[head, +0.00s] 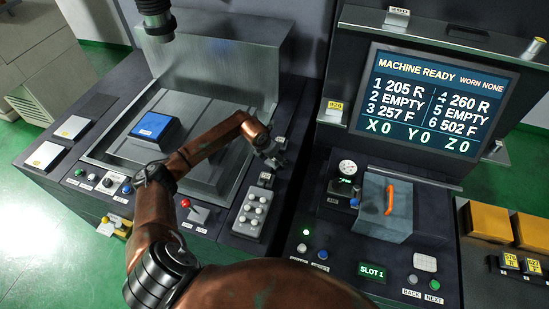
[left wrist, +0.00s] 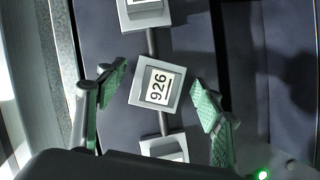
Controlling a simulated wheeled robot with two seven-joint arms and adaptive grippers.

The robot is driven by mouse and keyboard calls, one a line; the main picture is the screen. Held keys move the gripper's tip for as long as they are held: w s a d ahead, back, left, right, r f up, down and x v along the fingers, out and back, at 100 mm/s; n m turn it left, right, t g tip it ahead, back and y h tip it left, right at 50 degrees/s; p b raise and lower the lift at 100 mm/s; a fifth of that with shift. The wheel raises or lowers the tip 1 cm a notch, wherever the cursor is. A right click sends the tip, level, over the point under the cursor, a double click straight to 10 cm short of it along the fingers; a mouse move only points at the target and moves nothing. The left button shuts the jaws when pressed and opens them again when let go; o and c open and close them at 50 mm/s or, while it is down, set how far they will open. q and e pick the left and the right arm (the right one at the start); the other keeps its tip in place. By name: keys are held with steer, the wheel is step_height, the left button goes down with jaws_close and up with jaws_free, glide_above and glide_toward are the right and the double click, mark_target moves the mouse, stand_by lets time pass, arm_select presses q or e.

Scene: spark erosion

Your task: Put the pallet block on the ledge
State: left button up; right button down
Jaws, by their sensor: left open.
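A pale grey pallet block (left wrist: 157,84) with a white label reading 926 sits on a dark strip in the left wrist view. My left gripper (left wrist: 158,95) is open, with one green-padded finger on each side of this block and gaps between. In the head view my left gripper (head: 268,154) is over the strip between the tank and the console and hides the block. A small ledge (head: 330,119) juts out at the left of the screen, with a yellow tag that seems to read 926. My right gripper is not in view.
Similar blocks (left wrist: 145,14) and (left wrist: 165,148) sit close above and below along the strip. A keypad (head: 252,213) and red switch (head: 190,205) are near my arm. A blue block (head: 152,127) lies on the tank table.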

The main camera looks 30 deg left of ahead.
arm_select(q)
steer(key=b+v, duration=0.1)
steer(key=v, duration=1.1)
steer(key=shift+b, duration=0.3)
steer(key=shift+r, duration=0.1)
